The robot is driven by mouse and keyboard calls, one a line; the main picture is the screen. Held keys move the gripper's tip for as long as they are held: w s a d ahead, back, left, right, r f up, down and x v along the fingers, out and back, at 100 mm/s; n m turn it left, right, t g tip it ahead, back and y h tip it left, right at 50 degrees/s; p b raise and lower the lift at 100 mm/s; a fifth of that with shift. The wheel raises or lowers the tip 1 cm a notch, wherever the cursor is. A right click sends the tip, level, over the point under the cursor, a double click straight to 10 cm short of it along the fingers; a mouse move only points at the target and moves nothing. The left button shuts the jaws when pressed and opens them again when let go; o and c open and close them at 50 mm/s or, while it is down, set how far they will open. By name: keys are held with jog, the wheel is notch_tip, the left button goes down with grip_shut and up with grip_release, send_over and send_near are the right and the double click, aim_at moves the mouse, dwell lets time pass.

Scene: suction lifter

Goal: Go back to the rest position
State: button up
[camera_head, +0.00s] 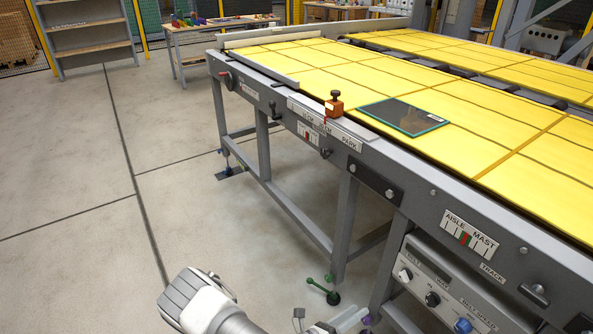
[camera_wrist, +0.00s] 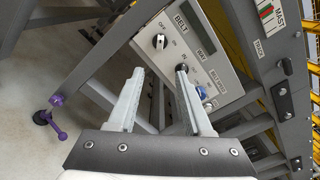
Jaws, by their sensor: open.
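My gripper (camera_wrist: 160,72) shows in the wrist view with its two pale fingers apart and nothing between them. Beyond the fingers is the light control panel (camera_wrist: 188,30) with its knobs, under the table's frame. I cannot tell the exact gap, but no contact shows. In the head view my arm is low at the bottom edge, in front of the yellow-topped table (camera_head: 440,98), and the gripper's fingers are not clearly visible there. The control panel (camera_head: 435,285) shows at the lower right.
A dark, teal-edged plate (camera_head: 403,116) lies on the yellow top. Grey table legs (camera_head: 345,225) and a green-knobbed foot (camera_head: 325,290) stand near my arm. The floor (camera_head: 90,240) at left is clear.

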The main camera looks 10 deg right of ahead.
jog(key=s+a+r+m+y+p, duration=0.3)
jog(key=r+m, duration=0.7)
jog(key=r, duration=0.8)
jog(key=s+a+r+m+y+p, duration=0.3)
jog(key=s+r+m+y+p, duration=0.2)
jog(key=r, duration=1.4)
jog(key=s+a+r+m+g+y+p, duration=0.1)
jog(key=s+a+r+m+y+p, duration=0.3)
jog(key=r+m, duration=1.2)
notch_tip(320, 180, up, 2)
jog(key=y, duration=0.4)
jog(key=shift+s+r+m+y, duration=0.15)
jog(key=shift+m+y, duration=0.15)
jog(key=shift+a, duration=0.1)
dwell(0.4)
